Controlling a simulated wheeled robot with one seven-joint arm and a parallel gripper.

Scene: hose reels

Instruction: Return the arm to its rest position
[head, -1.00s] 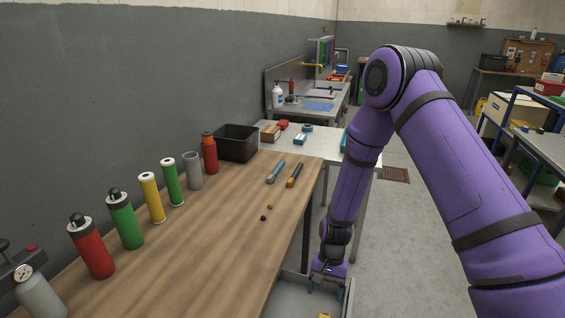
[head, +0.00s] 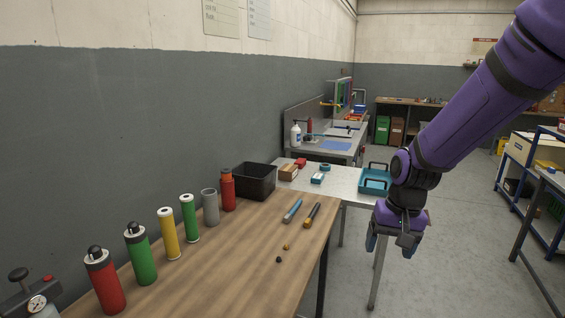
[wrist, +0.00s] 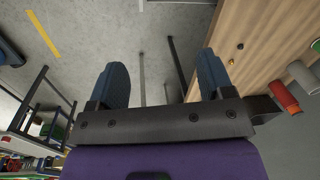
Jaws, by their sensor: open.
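My purple arm comes in from the upper right of the head view. My gripper (head: 388,246) hangs at its end, pointing down, to the right of the wooden table (head: 240,262) and in front of the light table behind. In the wrist view my gripper (wrist: 160,82) shows two blue fingers spread wide apart. Nothing is between them except the grey floor and table legs further off.
Several bottles and cylinders stand along the wooden table's left side, including a red bottle (head: 105,280). A black bin (head: 254,181) and a teal tray (head: 374,182) are behind. Two tools lie near the table's right edge.

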